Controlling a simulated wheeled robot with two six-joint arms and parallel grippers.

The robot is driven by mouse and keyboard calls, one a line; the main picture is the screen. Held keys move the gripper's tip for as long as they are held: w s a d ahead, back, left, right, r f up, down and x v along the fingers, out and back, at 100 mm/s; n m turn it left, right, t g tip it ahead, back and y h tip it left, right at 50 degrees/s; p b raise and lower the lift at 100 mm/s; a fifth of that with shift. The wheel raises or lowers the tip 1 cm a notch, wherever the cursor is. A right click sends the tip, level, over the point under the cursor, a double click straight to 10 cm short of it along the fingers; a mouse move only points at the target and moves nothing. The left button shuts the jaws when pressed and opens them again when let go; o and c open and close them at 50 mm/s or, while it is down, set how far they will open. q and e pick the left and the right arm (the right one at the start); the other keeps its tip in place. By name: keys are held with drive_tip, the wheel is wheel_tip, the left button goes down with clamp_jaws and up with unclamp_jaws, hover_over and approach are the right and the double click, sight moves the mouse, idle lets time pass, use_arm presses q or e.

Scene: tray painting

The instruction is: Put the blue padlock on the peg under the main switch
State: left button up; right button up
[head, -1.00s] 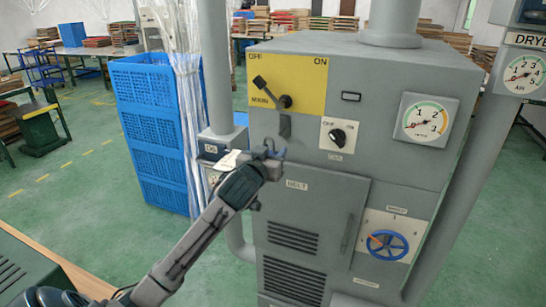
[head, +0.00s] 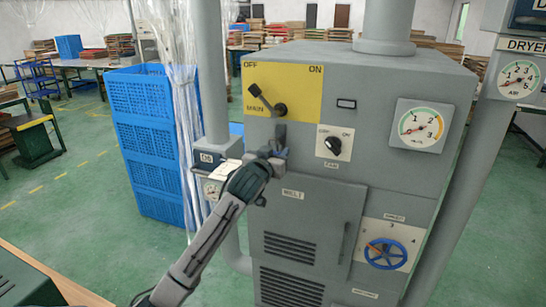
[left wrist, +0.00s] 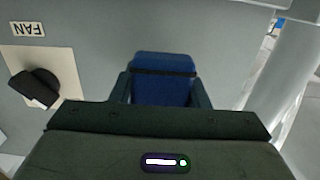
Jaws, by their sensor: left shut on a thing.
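The main switch (head: 268,102) is a dark lever on a yellow plate in the head view, its handle tilted up-left toward OFF. A grey peg or bracket (head: 281,131) sits just below it on the panel. My left gripper (head: 277,153) is in front of the panel, just below that bracket. In the left wrist view the blue padlock (left wrist: 163,82) is between the gripper's fingers, with a dark band across it. The gripper is shut on it. The padlock is mostly hidden in the head view, and I cannot tell whether it touches the peg. My right gripper is out of view.
The fan knob (head: 333,145) is close right of my left gripper; it also shows in the left wrist view (left wrist: 36,88). Blue crates (head: 150,140) are further left.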

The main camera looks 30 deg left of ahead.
use_arm(q)
drive_tip(key=shift+x, duration=0.8)
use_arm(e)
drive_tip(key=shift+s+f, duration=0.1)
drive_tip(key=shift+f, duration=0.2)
use_arm(q)
drive_tip(key=shift+r, duration=0.15)
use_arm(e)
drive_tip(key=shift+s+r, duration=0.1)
use_arm(q)
drive_tip(key=o, duration=1.1)
drive_tip(key=shift+d+r, duration=0.15)
drive_tip(key=shift+d, duration=0.1)
drive_tip(key=shift+a, duration=0.15)
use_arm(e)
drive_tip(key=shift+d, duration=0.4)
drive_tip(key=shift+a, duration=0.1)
